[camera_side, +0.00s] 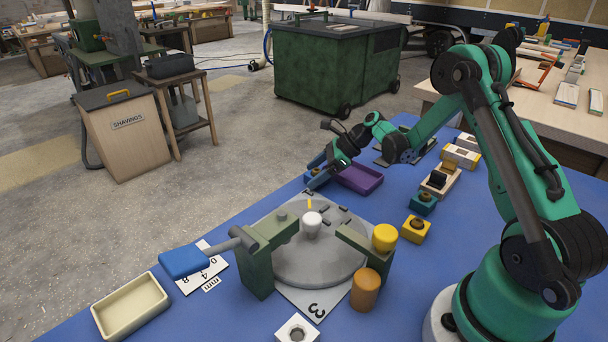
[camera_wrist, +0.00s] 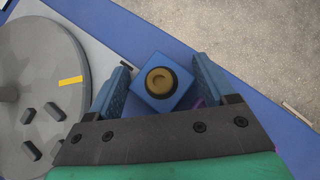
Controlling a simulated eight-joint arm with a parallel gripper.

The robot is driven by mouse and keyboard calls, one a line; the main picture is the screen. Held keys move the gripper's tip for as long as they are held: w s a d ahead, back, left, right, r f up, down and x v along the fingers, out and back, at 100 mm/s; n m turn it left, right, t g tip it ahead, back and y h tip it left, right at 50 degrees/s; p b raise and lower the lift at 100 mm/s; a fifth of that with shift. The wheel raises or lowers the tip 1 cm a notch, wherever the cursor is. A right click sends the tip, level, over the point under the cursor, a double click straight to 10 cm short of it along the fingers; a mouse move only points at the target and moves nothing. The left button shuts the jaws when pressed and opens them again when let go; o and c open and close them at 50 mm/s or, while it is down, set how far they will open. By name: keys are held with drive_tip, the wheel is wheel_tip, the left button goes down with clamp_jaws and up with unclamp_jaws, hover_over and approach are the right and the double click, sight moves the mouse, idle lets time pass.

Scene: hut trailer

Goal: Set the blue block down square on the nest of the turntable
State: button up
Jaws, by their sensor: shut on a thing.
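The blue block (camera_wrist: 147,99), with a round brass-coloured knob on top, is between the two blue jaws of my gripper (camera_wrist: 161,86), which is shut on it. In the side view my gripper (camera_side: 322,170) is beyond the turntable (camera_side: 288,250), over the far part of the blue table. The jaws largely hide the block there, and I cannot tell whether it touches the table. The grey turntable also shows at the left of the wrist view (camera_wrist: 45,70). Small dark pegs (camera_wrist: 28,115) around a bare patch look like its nest. A yellow mark (camera_wrist: 70,81) lies beside them.
A purple tray (camera_side: 362,180) sits just right of my gripper. Green posts (camera_side: 258,265) stand at the turntable's edge, with a blue-handled lever (camera_side: 185,262) at left. A yellow cylinder (camera_side: 385,238) and an orange one (camera_side: 365,290) stand at right. A cream tray (camera_side: 131,306) is front left.

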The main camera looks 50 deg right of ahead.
sight(316, 170)
drive_tip(key=shift+r, duration=0.1)
wheel_tip(316, 170, up, 19)
drive_tip(key=s+a+m+t+h, duration=0.1)
drive_tip(key=s+a+m+h, duration=0.2)
drive_tip(key=a, duration=1)
wheel_tip(316, 170, up, 7)
drive_tip(key=m+t, duration=0.1)
drive_tip(key=m, duration=0.1)
drive_tip(key=shift+w+d, duration=0.25)
drive_tip(key=shift+w, duration=0.15)
drive_tip(key=d+f+n+y, duration=0.1)
drive_tip(key=d+f, duration=0.1)
drive_tip(key=d, duration=0.2)
drive_tip(key=w+d+f+n+g+y, duration=0.1)
drive_tip(key=d+f+n, duration=0.1)
drive_tip(key=d, duration=0.1)
drive_tip(key=w+d+f+n, duration=0.1)
drive_tip(key=d, duration=0.3)
drive_tip(key=shift+w+d+f+n+g+y, duration=0.2)
drive_tip(key=shift+d+f+n+g+y, duration=0.1)
drive_tip(key=shift+d+f+g+y, duration=0.1)
drive_tip(key=shift+s+d+f, duration=0.1)
drive_tip(key=shift+d+f, duration=0.1)
drive_tip(key=shift+d, duration=0.15)
wheel_tip(316, 170, down, 20)
drive_tip(key=shift+r, duration=0.2)
